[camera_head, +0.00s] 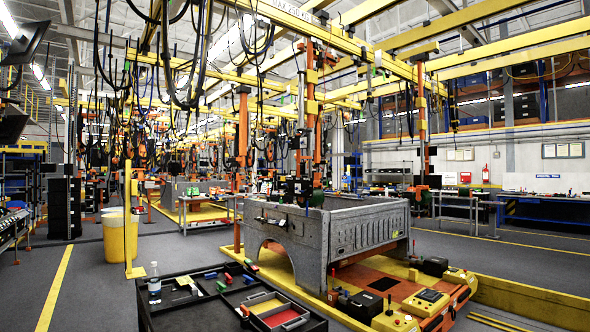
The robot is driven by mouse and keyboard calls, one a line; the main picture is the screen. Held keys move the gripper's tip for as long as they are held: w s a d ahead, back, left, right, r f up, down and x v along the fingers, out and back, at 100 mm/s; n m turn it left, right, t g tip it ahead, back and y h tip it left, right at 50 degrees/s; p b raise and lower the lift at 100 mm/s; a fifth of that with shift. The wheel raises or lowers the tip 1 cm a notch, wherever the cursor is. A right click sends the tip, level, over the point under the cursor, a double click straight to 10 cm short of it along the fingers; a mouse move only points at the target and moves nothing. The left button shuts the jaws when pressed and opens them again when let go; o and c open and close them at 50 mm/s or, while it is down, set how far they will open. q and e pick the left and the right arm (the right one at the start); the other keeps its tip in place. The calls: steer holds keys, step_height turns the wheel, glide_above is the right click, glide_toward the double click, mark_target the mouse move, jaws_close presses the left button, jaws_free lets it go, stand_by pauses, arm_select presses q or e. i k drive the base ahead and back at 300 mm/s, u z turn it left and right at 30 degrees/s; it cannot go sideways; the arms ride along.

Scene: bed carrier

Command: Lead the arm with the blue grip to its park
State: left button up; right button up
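I cannot make out a blue grip on any arm at this size. A hanging orange and yellow arm (311,105) comes down from the yellow overhead rails to the far side of the grey truck bed (365,232). Its dark lower end with green parts (304,190) is just above the bed's edge, partly hidden behind it. A second orange hanging arm (421,125) stands to the right, with a dark head (421,188) at its lower end near the bed's rear right. A third orange column (243,125) hangs to the left. I cannot identify a park. Neither of my grippers shows.
The bed rests on an orange and yellow carrier (395,290) with control boxes. A black workbench (175,316) with a bottle (154,284), small coloured blocks and trays fills the near left. Yellow bins (119,236) stand beyond it. Grey floor (95,285) is clear at left.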

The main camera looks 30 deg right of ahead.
mark_target(309, 108)
steer(key=z, duration=0.5)
steer(key=i, duration=1.15)
steer(key=z, duration=1.85)
steer(key=i, duration=4.25)
steer(key=u, duration=1.3)
